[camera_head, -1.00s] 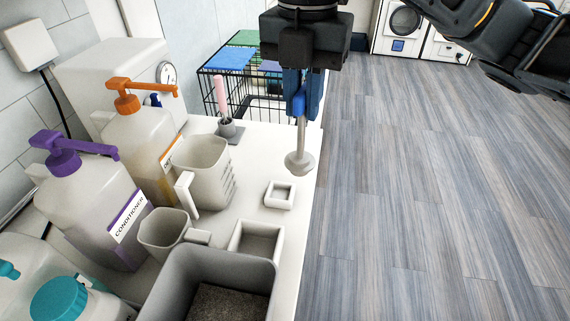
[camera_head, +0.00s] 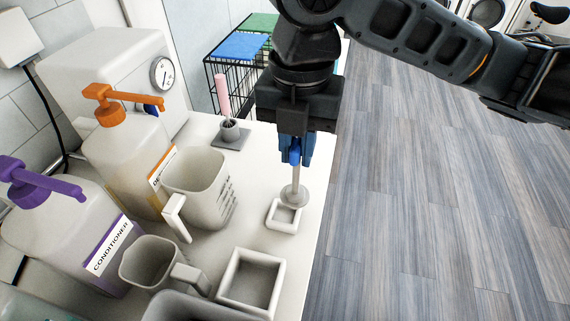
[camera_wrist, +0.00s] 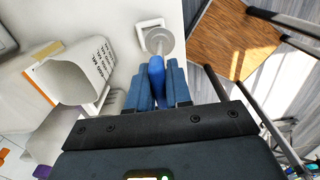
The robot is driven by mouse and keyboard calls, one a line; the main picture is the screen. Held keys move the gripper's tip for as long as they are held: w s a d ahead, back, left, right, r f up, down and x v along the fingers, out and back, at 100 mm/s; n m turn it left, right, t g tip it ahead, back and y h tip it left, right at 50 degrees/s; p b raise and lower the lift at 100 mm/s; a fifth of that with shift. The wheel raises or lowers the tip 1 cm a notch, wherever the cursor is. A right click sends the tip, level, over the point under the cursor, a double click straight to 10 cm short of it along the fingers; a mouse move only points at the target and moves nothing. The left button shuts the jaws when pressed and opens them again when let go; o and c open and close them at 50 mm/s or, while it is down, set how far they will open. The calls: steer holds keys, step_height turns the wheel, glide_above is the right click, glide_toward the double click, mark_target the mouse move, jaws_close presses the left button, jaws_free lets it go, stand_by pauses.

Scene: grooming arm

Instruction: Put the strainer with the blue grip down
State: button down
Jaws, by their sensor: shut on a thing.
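My gripper (camera_head: 294,150) points down near the counter's right edge, its blue fingers shut on the blue grip of the strainer (camera_head: 293,196). The strainer hangs upright with its round grey end lowest. In the head view that end overlaps the far part of a small white square tray (camera_head: 284,217). In the wrist view the strainer's round end (camera_wrist: 159,41) covers part of the same tray (camera_wrist: 148,24). I cannot tell whether the strainer touches the tray.
A measuring jug (camera_head: 200,187), a smaller cup (camera_head: 152,262), a larger square tray (camera_head: 250,280), a conditioner bottle (camera_head: 75,225) and an orange-pump bottle (camera_head: 125,165) crowd the left and front. A pink-handled tool stands in a holder (camera_head: 231,138). Bare counter lies between the jug and small tray.

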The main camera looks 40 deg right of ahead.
steer(key=shift+w+a+f, duration=0.2)
steer(key=shift+a+f, duration=0.05)
steer(key=shift+f, duration=0.6)
steer(key=shift+w+a+f, duration=0.2)
steer(key=shift+f, duration=0.65)
steer(key=shift+w+a+f, duration=0.2)
steer(key=shift+a+f, duration=0.05)
steer(key=shift+f, duration=0.6)
steer(key=shift+f, duration=0.15)
steer(key=c, duration=1)
jaws_free()
steer(key=shift+c, duration=0.2)
step_height(320, 180, up, 12)
steer(key=shift+r+p, duration=0.2)
steer(key=shift+p, duration=0.15)
